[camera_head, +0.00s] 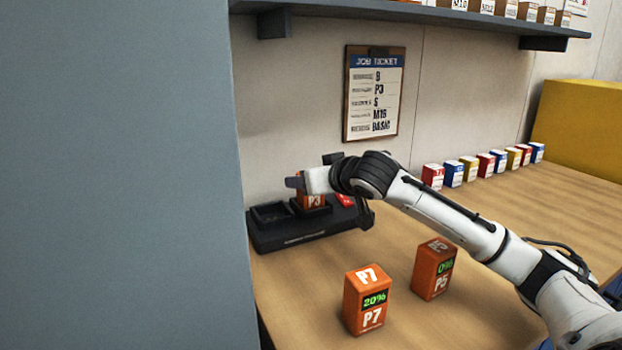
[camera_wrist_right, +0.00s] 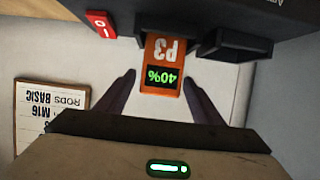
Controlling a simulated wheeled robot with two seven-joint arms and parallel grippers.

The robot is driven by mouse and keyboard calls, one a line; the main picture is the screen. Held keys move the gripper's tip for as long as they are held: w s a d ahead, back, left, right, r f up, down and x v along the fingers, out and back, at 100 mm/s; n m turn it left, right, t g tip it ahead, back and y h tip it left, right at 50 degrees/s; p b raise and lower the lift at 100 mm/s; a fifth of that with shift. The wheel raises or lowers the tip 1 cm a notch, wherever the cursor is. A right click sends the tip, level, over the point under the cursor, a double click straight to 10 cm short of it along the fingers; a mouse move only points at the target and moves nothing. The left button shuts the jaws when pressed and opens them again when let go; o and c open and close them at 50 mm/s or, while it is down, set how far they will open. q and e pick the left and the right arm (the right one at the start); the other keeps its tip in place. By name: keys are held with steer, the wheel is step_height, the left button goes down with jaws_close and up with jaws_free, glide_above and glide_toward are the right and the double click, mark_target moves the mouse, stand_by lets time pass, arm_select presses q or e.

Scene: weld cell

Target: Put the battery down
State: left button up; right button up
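The orange battery P3 (camera_head: 313,201) stands in the right-hand slot of the black charger (camera_head: 290,238). My right gripper (camera_head: 305,184) is at the battery's top. In the right wrist view the fingers of my right gripper (camera_wrist_right: 159,76) stand apart on both sides of the battery, with a narrow gap visible at the left finger. The charger's other slot (camera_wrist_right: 236,46) is empty. My left gripper is not in view.
Batteries P7 (camera_head: 367,299) and P5 (camera_head: 433,269) stand on the bench in front of the charger. A red switch (camera_wrist_right: 101,24) is on the charger. A job ticket (camera_head: 375,95) hangs behind. Several small boxes (camera_head: 484,165) line the back right. A grey panel (camera_head: 118,180) fills the left.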

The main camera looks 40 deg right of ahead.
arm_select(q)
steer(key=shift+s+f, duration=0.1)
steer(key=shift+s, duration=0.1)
arm_select(e)
steer(key=shift+r, duration=0.25)
steer(key=shift+s, duration=0.35)
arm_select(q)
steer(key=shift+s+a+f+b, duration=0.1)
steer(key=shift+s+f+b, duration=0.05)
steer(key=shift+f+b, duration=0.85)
arm_select(e)
steer(key=v, duration=1.1)
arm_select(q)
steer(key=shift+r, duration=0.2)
arm_select(e)
steer(key=shift+s+r, duration=0.1)
steer(key=shift+s, duration=0.05)
